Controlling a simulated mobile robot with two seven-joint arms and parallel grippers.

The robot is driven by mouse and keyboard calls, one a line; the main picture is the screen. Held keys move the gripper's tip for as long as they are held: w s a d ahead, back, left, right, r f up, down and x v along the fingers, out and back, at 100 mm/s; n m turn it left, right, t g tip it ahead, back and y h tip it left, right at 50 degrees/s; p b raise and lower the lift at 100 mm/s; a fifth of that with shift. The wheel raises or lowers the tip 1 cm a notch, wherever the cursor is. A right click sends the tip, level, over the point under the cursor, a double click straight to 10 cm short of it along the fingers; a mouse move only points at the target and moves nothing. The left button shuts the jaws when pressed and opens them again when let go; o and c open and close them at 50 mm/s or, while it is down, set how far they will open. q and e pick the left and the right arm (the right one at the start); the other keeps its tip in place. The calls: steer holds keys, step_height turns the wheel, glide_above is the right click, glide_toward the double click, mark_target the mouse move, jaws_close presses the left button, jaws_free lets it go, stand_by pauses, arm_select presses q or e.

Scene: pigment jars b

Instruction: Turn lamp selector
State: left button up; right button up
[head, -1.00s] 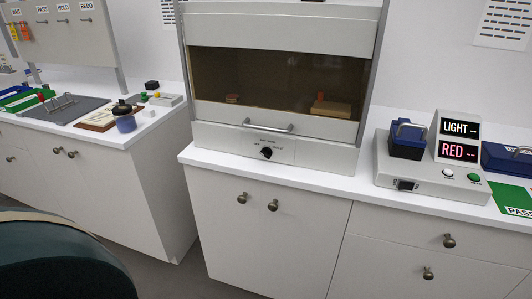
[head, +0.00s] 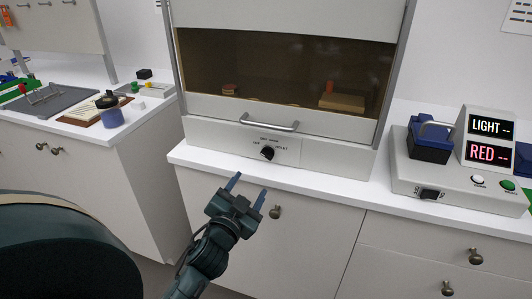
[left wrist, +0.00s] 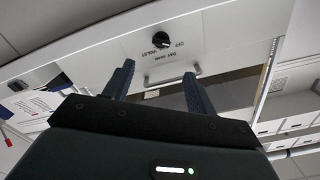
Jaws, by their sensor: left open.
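The lamp selector (head: 267,153) is a black round knob on the light panel below the cabinet's sash. It also shows in the left wrist view (left wrist: 161,40), with the words OFF, VIOLET and DAY around it. My left gripper (head: 247,188) is open and empty, in front of the counter edge and a little below and left of the knob. Its two blue fingers point up toward the panel, apart from the knob. In the left wrist view the fingers (left wrist: 157,82) also stand apart, with the knob beyond their tips. My right gripper is not in view.
The cabinet's sash handle (head: 269,126) is just above the knob. The white counter (head: 200,157) juts out below the panel. A device with LIGHT and RED displays (head: 487,152) stands at right. A blue jar (head: 110,112) stands on the left counter.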

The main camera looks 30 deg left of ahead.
mark_target(267, 156)
arm_select(q)
steer(key=p+x, duration=0.1)
steer(key=x, duration=1.1)
steer(key=shift+r, duration=0.1)
steer(key=shift+w+a, duration=0.1)
steer(key=shift+w, duration=0.3)
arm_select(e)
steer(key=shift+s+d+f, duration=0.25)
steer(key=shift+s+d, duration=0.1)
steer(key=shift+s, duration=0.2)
arm_select(q)
steer(key=c, duration=1)
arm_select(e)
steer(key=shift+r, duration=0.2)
